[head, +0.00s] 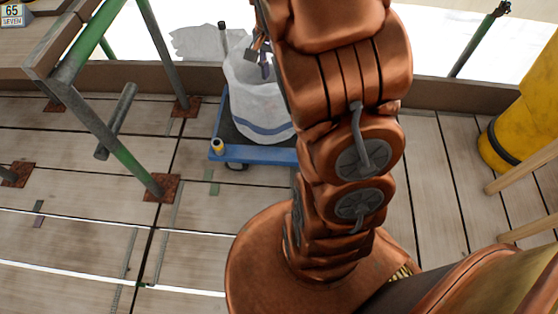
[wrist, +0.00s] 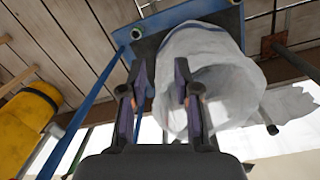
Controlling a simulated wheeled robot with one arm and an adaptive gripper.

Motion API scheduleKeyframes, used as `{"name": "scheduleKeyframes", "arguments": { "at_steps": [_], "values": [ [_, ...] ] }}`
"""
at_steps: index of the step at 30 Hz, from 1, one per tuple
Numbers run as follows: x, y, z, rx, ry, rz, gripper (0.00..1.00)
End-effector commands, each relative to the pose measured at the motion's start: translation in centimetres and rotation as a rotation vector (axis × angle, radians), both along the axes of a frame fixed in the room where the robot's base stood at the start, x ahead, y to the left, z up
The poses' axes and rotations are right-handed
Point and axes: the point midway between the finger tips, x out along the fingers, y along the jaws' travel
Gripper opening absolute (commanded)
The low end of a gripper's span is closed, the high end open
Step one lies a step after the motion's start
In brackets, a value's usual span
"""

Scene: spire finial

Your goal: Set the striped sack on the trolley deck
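The striped sack (head: 258,108) is white with a blue band and an open top. It appears upright on the trolley (head: 255,154), which has a blue frame and a dark deck. The sack also shows in the wrist view (wrist: 217,85), over the dark deck beside the blue edge (wrist: 195,14). My gripper (head: 261,58) is at the sack's open mouth. In the wrist view its fingers (wrist: 162,82) stand apart, with the sack's near rim partly behind the right finger. No cloth is visibly pinched. My arm hides the trolley's right part in the head view.
Green scaffold poles (head: 108,140) with rusty base plates stand left of the trolley. A timber toe board (head: 440,93) runs behind. Plank floor is clear in front of the trolley.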

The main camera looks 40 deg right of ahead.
Motion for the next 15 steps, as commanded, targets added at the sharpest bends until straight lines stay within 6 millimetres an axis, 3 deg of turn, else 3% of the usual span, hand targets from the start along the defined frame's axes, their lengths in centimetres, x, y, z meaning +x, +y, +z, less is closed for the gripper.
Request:
{"name": "scheduleKeyframes", "arguments": {
  "at_steps": [1,6,15],
  "values": [
    [-1.4,1.7,0.8,0.008,0.008,0.06,0.31],
    [-5.9,6.3,2.3,0.038,0.042,0.265,0.31],
    [-15.4,13.0,3.6,0.103,0.102,0.662,0.31]
  ]
}}
